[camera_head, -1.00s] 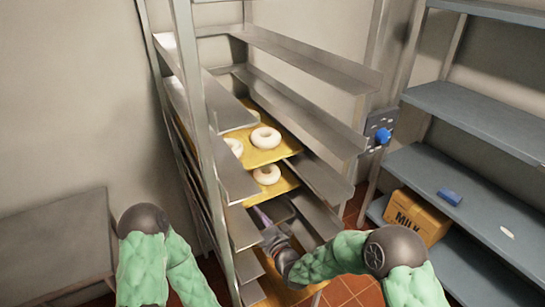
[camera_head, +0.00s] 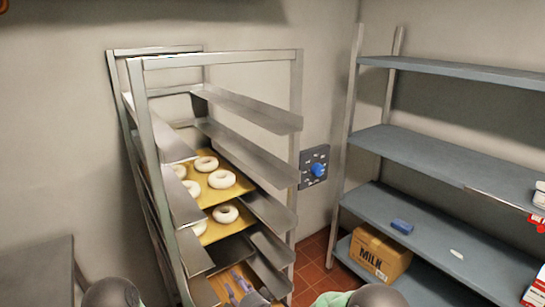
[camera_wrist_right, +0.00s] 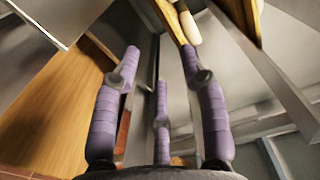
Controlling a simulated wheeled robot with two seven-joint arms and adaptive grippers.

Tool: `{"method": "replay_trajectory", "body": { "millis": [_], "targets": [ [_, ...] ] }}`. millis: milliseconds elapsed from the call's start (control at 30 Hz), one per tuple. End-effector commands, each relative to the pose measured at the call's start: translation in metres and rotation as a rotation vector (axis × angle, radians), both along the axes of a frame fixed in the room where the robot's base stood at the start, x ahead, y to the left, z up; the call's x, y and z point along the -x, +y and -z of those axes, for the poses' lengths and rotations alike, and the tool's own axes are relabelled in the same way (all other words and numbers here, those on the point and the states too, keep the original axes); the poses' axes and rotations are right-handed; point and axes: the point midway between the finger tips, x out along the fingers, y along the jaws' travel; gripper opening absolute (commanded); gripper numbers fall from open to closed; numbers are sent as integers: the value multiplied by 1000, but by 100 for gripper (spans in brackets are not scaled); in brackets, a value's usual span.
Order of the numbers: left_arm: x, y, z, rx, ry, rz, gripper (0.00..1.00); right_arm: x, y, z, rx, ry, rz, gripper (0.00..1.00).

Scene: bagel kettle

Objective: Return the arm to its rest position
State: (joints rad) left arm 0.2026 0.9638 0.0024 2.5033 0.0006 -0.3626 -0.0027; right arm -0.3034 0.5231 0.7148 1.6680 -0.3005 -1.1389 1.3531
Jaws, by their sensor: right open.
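My right gripper (camera_head: 240,286) shows at the bottom of the head view, low inside the metal rack (camera_head: 152,130), above a lower wooden board. In the right wrist view its purple fingers (camera_wrist_right: 160,75) are spread with nothing between them. A wooden board fills the left of that view, and rack rails pass above and to the right. My left gripper is out of sight.
Wooden boards with several pale bagels (camera_head: 222,179) sit in the rack above my right gripper. A control with a blue knob (camera_head: 318,169) is on the wall. Blue-grey shelves (camera_head: 440,150) stand at the right with a milk carton box (camera_head: 380,253). A grey table (camera_head: 38,275) is at the left.

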Motion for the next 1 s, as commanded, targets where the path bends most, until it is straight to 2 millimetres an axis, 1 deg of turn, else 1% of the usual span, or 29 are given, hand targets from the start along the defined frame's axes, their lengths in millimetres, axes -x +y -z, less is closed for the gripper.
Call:
{"method": "replay_trajectory", "body": {
  "millis": [267, 367, 500, 633, 667, 767, 800, 867, 900, 967, 1000],
  "targets": [
    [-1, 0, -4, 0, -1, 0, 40, 3, -24, 38, 141, 61, 25, 43],
    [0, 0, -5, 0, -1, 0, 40, 7, -37, 55, 209, 92, 32, 43],
    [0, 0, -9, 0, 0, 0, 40, 17, -59, 86, 329, 150, 32, 43],
    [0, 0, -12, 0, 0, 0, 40, 35, -84, 121, 463, 223, 14, 43],
    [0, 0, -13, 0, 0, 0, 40, 41, -91, 132, 500, 247, 6, 43],
    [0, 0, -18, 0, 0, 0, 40, 71, -119, 166, 638, 334, -43, 43],
    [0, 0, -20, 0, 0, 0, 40, 87, -131, 181, 698, 376, -77, 43],
    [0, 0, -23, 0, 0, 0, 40, 116, -150, 202, 783, 441, -138, 43],
    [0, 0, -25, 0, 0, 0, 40, 137, -160, 214, 835, 483, -188, 43],
    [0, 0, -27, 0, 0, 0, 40, 170, -175, 229, 900, 542, -269, 43],
    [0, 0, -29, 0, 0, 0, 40, 191, -183, 237, 934, 577, -325, 43]
  ]
}}
